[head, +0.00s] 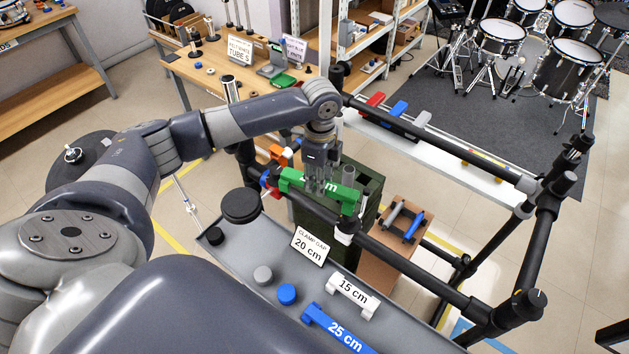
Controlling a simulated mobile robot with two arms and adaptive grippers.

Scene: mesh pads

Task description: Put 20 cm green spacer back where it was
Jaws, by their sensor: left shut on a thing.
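My left gripper (318,178) points down and is shut on the green spacer (345,198), gripping it near its middle. The fingers cover part of its white lettering, and only "cm" reads clearly. The spacer lies roughly along the near black rail (400,258). Its left end is close to a blue and red clamp piece (268,182), and its right end is close to a white collar (344,232). I cannot tell whether it touches either one. A sign reading "CLAMP GAP 20 cm" (309,246) stands below it. My right gripper is not in view.
The grey tray (235,255) in front holds a white 15 cm spacer (352,294), a blue 25 cm spacer (338,331) and round knobs. A dark green bin (368,185) stands behind the spacer. Black rails surround the work area. A far white shelf (430,150) holds coloured blocks.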

